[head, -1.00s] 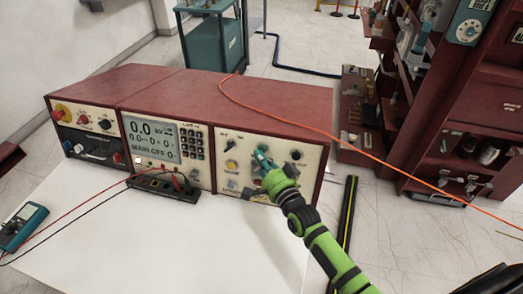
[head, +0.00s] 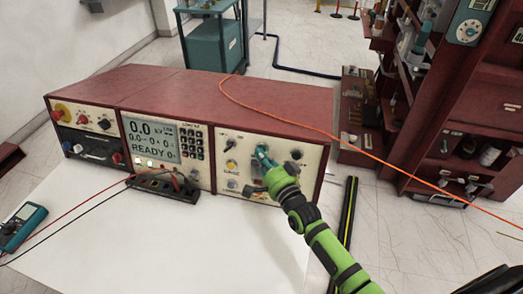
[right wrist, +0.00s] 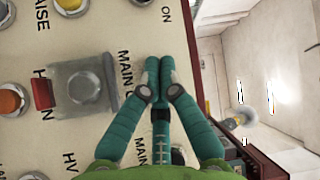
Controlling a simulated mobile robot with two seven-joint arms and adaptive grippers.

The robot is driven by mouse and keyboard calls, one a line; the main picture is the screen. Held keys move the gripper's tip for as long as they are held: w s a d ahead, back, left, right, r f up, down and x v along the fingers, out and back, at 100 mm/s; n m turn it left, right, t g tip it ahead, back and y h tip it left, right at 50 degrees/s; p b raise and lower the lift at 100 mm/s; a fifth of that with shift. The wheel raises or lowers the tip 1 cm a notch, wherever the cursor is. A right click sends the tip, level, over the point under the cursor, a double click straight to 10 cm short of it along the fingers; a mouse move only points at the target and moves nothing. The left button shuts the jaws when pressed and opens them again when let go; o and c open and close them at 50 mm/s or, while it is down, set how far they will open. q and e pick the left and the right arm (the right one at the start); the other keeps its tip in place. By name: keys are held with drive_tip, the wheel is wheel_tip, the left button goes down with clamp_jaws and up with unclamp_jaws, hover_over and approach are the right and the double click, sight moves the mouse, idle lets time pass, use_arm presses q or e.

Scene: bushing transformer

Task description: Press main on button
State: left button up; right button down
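The control panel (head: 228,145) is the cream front on the right part of the red-topped test set. Its display (head: 152,138) reads "READY" under 0.0 kV. My right gripper (head: 262,150) reaches the panel with its teal fingers together, and nothing shows between them. In the right wrist view, the shut fingertips (right wrist: 153,65) are at the panel beside a partly covered "MAIN O..." label (right wrist: 125,72). The button there is hidden by the fingers, and I cannot tell whether they touch it. My left gripper is not in view.
A clear-covered switch (right wrist: 82,88) with a red tab sits left of the fingers. The white table (head: 170,245) has free room in front.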

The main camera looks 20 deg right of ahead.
drive_tip(key=shift+s+a+r+p, duration=0.2)
drive_tip(key=shift+s+a+p, duration=0.3)
drive_tip(key=shift+s+p, duration=0.2)
drive_tip(key=s+a+p, duration=0.1)
drive_tip(key=s+p, duration=0.1)
drive_tip(key=s+a+r+p, duration=0.1)
drive_tip(key=s, duration=0.1)
drive_tip(key=shift+a+r, duration=0.1)
drive_tip(key=shift+a, duration=0.25)
idle(1.6)
